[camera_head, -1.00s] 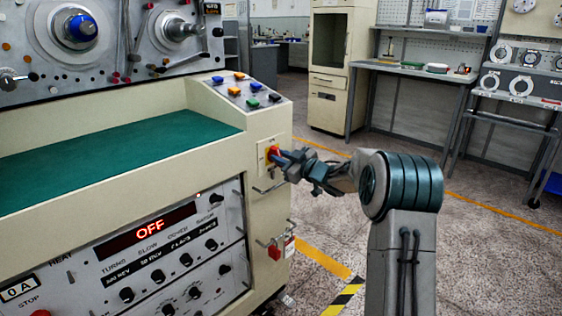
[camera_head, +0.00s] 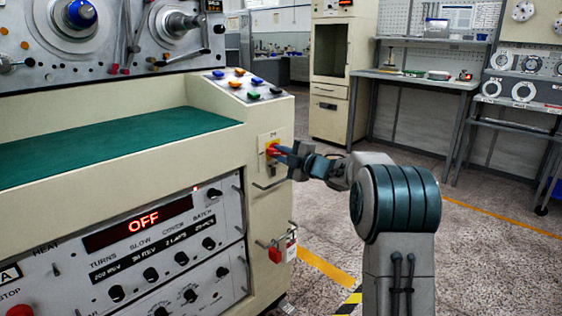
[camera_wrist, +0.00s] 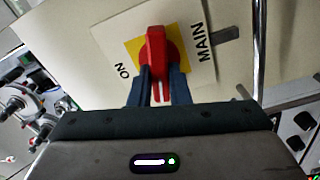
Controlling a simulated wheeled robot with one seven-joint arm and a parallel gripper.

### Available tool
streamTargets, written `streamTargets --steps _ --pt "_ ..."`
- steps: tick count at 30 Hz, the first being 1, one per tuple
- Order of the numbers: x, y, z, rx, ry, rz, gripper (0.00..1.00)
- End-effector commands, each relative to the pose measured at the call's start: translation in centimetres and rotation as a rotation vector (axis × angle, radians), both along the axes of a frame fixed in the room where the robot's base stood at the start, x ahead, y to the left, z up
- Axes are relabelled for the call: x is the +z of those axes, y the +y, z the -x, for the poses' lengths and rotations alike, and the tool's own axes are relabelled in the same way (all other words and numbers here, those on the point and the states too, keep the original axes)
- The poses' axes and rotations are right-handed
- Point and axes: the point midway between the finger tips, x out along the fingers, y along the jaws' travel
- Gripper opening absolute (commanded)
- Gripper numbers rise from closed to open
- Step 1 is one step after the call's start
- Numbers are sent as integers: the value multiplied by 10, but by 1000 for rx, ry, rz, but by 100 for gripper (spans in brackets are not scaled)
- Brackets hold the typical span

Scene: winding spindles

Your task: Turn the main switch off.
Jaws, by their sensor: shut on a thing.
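The main switch is a red rotary handle (camera_wrist: 156,45) on a yellow square, set in a pale plate (camera_wrist: 108,38) lettered MAIN and ON. In the wrist view the handle runs nearly up and down the picture, its lower end between my two blue fingers. The ON lettering is to its lower left and MAIN to its right. My gripper (camera_wrist: 160,80) is shut on the handle. In the head view the switch (camera_head: 270,149) is on the cream machine's right end face, partly hidden by my gripper (camera_head: 281,153).
A red display (camera_head: 143,220) on the knob panel reads OFF. A metal handle (camera_head: 268,184) and a red padlock (camera_head: 279,251) sit below the switch. Coloured buttons (camera_head: 246,84) are on the sloped top above. Floor to the right is open before the benches.

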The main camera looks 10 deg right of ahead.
Motion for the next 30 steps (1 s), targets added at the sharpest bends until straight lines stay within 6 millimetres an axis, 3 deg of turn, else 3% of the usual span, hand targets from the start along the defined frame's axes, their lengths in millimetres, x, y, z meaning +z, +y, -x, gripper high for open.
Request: streamTargets --steps 12,30 --pt "-6 2 1 5 -137 193 0" --pt "-5 2 1 5 -167 237 0"
